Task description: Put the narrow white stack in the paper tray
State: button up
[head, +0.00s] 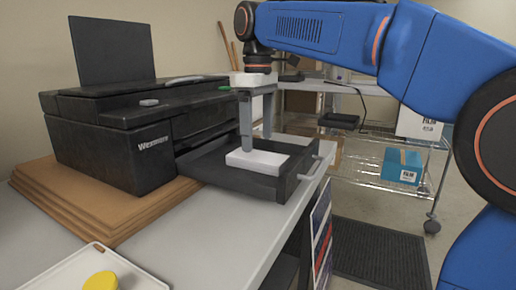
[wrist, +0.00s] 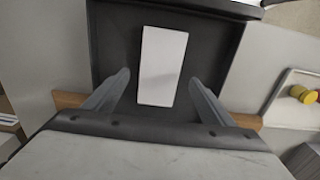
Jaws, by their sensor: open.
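The narrow white stack (head: 257,162) lies flat inside the black paper tray (head: 291,186), which sticks out from the front of the printer. In the wrist view the stack (wrist: 163,66) rests on the floor of the tray (wrist: 108,40), clear of the side walls. My gripper (head: 257,142) is above the tray with its fingers pointing down over the stack. In the wrist view my gripper (wrist: 162,84) is open, one finger on each side of the stack, with a visible gap on both sides.
The black printer (head: 140,125) stands on a wooden board (head: 95,205). A white tray with a yellow object (head: 101,281) is at the front left of the grey table (head: 205,240). A wire shelf cart (head: 365,178) with a blue box (head: 398,166) stands behind on the right.

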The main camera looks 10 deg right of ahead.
aim_at(258, 156)
notch_tip(258, 156, up, 7)
dwell(0.3)
jog(key=shift+f, duration=0.1)
